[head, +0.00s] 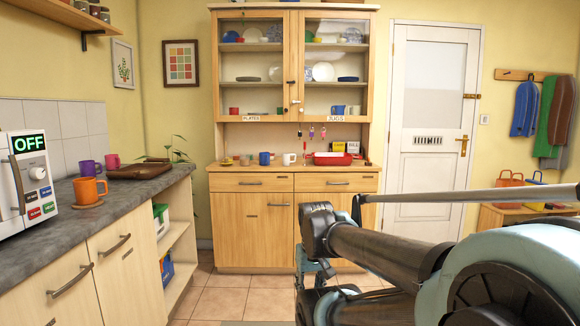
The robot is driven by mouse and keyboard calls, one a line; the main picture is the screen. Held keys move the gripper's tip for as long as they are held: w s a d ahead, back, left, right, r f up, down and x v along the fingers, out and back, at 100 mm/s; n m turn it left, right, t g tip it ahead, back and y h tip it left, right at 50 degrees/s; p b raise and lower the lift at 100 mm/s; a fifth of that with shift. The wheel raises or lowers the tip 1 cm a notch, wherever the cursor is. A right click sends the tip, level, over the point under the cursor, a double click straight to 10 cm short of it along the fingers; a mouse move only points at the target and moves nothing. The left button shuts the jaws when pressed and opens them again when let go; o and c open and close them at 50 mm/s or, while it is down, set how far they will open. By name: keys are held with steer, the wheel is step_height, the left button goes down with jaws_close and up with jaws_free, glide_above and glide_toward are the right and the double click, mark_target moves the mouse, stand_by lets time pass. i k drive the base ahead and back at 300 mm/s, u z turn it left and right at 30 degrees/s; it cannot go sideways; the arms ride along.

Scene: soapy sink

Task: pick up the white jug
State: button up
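A small white vessel with a handle (289,159) stands upright on the dresser's worktop; it is too small for me to tell whether it is a jug or a mug. Behind the glass doors are white pieces, including round plates (323,71), and a blue vessel (338,109) above the label "JUGS" (326,118). The left door's label (251,118) seems to read "PLATES". My gripper (314,280) is in front of the dresser, low and right of the white vessel in the picture, and well nearer to me. Its fingers are partly hidden by my arm.
The wooden dresser (252,230) has its glass doors shut. A red tray (332,159) and several cups share its worktop. The grey counter (70,221) with a microwave (25,180) and an orange mug (89,191) runs along the left. Tiled floor (214,290) lies clear before the dresser.

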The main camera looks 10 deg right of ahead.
mark_target(285, 157)
steer(key=z, duration=0.35)
steer(key=i, duration=0.55)
steer(key=z, duration=0.5)
steer(key=i, duration=2)
steer(key=u, duration=0.6)
